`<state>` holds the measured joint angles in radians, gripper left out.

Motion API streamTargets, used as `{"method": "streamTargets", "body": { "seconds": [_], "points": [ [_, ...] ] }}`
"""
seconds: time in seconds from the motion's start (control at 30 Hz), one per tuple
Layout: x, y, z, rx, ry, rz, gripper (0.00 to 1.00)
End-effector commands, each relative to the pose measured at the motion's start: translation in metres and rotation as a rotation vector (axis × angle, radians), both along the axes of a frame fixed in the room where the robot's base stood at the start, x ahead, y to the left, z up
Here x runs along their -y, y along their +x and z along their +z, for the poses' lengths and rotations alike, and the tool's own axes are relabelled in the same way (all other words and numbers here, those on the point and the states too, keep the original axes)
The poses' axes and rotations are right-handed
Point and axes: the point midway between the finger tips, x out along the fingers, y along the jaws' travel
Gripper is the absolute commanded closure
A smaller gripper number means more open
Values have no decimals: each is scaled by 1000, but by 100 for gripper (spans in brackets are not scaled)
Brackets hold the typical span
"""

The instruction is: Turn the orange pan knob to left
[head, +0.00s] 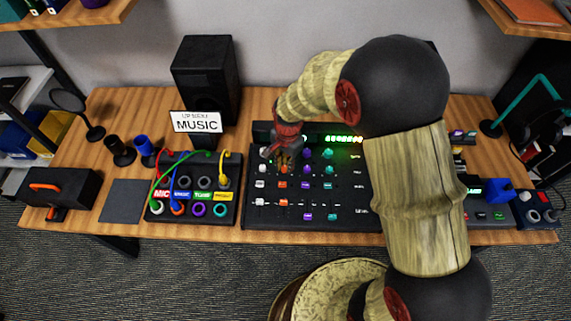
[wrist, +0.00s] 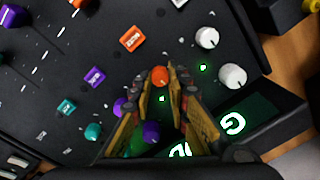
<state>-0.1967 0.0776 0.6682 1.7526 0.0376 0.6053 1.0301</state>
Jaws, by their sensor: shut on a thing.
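The orange pan knob (wrist: 160,76) is round and stands on the black mixer panel (wrist: 100,60). In the wrist view it lies between the fingertips of my gripper (wrist: 161,82), which is shut on it. The turn of the knob's pointer is too small to tell. In the head view my gripper (head: 284,155) reaches down onto the mixer's upper left knobs, and the held knob is hard to make out there. A square orange button (wrist: 132,38) sits apart from the fingers in the same column.
White knobs (wrist: 207,38) stand close beside the held knob on one side, and purple knobs (wrist: 151,132) on the other. A patch box (head: 190,185) with coloured cables stands left of the mixer.

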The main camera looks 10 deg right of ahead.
Motion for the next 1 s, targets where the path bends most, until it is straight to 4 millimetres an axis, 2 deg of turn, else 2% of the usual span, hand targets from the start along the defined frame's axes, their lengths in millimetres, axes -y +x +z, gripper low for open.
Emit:
{"method": "streamTargets", "body": {
  "seconds": [0.13, 0.57, 0.77, 1.0],
  "points": [
    [0, 0, 0, 0, 0, 0, 100],
    [0, 0, 1, 0, 0, 35, 100],
    [0, 0, 2, -1, 0, 137, 100],
    [0, 0, 2, -1, 0, 344, 100]
  ]
}}
